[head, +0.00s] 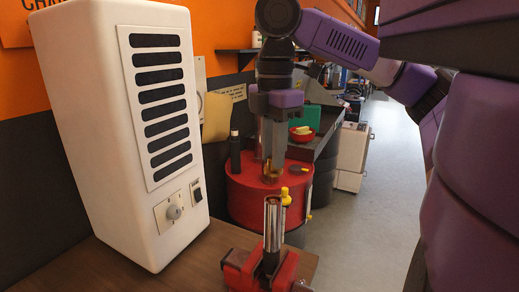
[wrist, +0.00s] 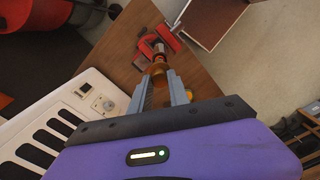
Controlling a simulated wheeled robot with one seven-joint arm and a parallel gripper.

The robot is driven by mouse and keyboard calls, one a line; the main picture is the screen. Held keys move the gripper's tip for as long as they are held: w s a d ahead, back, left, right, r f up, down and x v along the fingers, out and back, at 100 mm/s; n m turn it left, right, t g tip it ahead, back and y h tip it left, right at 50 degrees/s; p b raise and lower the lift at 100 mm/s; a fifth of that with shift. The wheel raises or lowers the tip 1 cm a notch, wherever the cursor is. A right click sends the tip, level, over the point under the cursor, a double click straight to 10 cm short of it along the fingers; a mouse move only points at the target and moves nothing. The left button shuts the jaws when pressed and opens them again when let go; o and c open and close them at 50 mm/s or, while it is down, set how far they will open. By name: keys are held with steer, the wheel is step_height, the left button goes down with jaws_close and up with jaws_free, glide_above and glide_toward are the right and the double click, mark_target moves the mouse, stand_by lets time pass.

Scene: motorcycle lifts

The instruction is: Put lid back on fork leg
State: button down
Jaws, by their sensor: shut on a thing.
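The fork leg (head: 272,222) is a shiny metal tube, standing upright in a red vise (head: 287,272) at the bench edge in the head view. My gripper (head: 271,165) is above it, pointing down, with its fingers shut on a small brass-coloured lid (head: 271,175). The lid is apart from the tube's top in the head view. In the wrist view, the lid (wrist: 157,69) sits between the fingertips of my gripper (wrist: 160,85). The fork leg (wrist: 158,48) shows just beyond it, with the red vise (wrist: 170,38). The lid partly hides the tube there.
A large white slatted box (head: 125,130) stands on the wooden bench (head: 195,265) at left. A red drum (head: 240,195) behind carries a dark bottle (head: 235,152). A yellow-topped item (head: 285,194) shows beside the tube. Clear floor (head: 350,230) lies to the right.

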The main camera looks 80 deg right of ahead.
mark_target(273, 170)
steer(key=shift+f+b, duration=2.15)
steer(key=shift+b, duration=0.15)
steer(key=shift+f, duration=0.95)
steer(key=shift+p, duration=0.4)
steer(key=shift+f+p, duration=0.2)
steer(key=shift+p, duration=0.3)
stand_by(0.7)
steer(key=c, duration=0.7)
jaws_free()
steer(key=shift+s, duration=0.1)
steer(key=shift+r, duration=0.2)
